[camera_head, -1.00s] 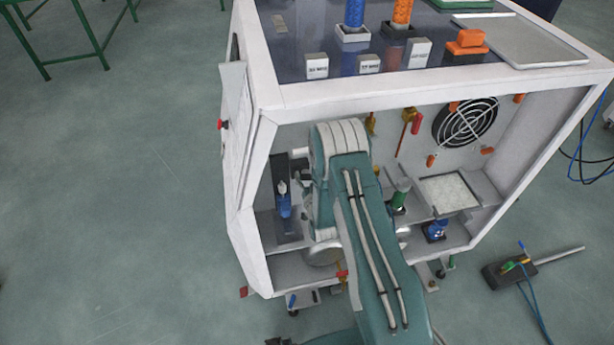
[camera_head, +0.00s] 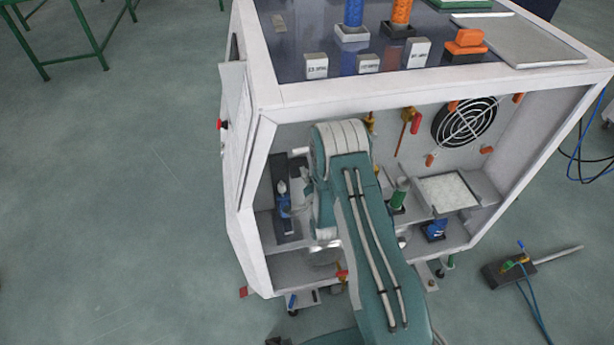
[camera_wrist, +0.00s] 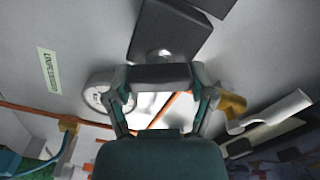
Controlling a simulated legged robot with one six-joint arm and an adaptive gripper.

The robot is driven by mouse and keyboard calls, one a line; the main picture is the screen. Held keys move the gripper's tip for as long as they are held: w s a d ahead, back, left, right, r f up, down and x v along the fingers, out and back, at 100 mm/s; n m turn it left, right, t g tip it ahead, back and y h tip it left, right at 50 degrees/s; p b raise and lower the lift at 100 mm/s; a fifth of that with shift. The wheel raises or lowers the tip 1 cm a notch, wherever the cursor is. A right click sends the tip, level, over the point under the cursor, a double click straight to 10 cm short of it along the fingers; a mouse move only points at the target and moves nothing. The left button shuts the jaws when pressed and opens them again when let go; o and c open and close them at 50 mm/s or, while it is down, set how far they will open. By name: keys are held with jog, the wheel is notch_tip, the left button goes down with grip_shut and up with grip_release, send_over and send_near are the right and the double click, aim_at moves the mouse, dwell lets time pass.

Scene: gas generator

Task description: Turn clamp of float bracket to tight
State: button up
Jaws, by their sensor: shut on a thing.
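In the wrist view my gripper (camera_wrist: 163,92) has its two fingers on either side of a grey bar (camera_wrist: 160,77), which looks like the clamp. A rounded metal knob sits just beyond the bar, against a dark bracket plate (camera_wrist: 172,28), likely the float bracket. In the head view a dark upright plate (camera_head: 293,168) with a blue fitting (camera_head: 283,204) stands inside the left of the cabinet. My arm covers much of the area beside it, so the grip is hard to see there. The clamp's exact angle cannot be told.
The white cabinet frame (camera_head: 262,200) surrounds my arm closely. A round gauge (camera_wrist: 101,92) and a brass fitting (camera_wrist: 232,104) flank the gripper. A fan (camera_head: 465,122) and a green cylinder (camera_head: 399,192) are to the right in the cabinet.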

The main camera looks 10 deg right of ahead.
jog(key=m, duration=0.5)
jog(key=shift+d+f, duration=0.15)
jog(key=shift+f, duration=0.15)
dwell(0.4)
jog(key=o, duration=1.1)
jog(key=shift+d, duration=0.1)
jog(key=shift+s, duration=0.2)
jog(key=s, duration=1.1)
jog(key=shift+s, duration=0.25)
